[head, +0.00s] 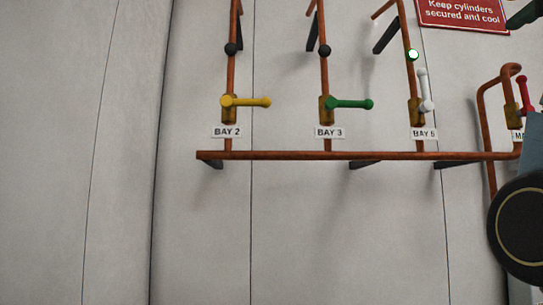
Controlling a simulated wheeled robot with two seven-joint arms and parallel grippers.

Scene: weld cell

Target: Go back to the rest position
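Neither of my grippers shows in the head view. A part of my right arm, a dark round joint with a pale ring, fills the lower right edge. On the wall, the yellow valve handle (247,102) at BAY 2 points right, level. The green valve handle (350,104) at BAY 3 also points right, level. The white valve handle (424,91) at BAY 5 stands nearly upright, along its pipe. The red handle (524,93) at the right edge is upright and partly hidden, with its label cut off.
A horizontal copper pipe (290,155) runs below the valves on brackets. The lamp (412,55) above BAY 5 is bright; the lamps above BAY 2 (230,49) and BAY 3 (324,50) are dark. A red sign (462,13) hangs upper right. The wall at left and below is bare.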

